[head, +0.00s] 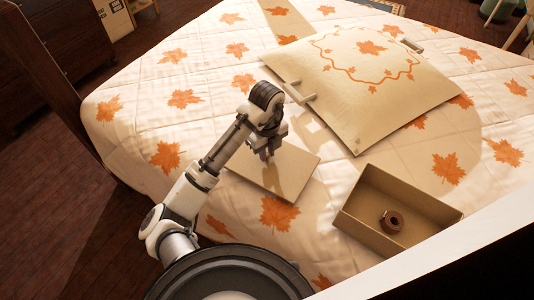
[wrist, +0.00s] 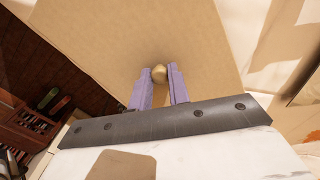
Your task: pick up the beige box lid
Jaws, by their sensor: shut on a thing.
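The beige box lid (head: 286,172) is a flat panel at the middle of the bed, below my arm's end. In the wrist view the lid (wrist: 130,40) fills much of the upper picture. A small round gold knob (wrist: 159,73) sits on it. My gripper (head: 267,154) is over the lid; in the wrist view its two purple fingers (wrist: 160,80) are closed around the knob. The head view does not clearly show whether the lid touches the bed.
An open beige box (head: 350,219) with a brown ring-shaped object (head: 391,221) inside lies right of the lid. A large leaf-patterned pillow (head: 400,95) lies behind, with small pale pieces (head: 299,92) near its left edge. The quilted bed (head: 130,110) has free room at left.

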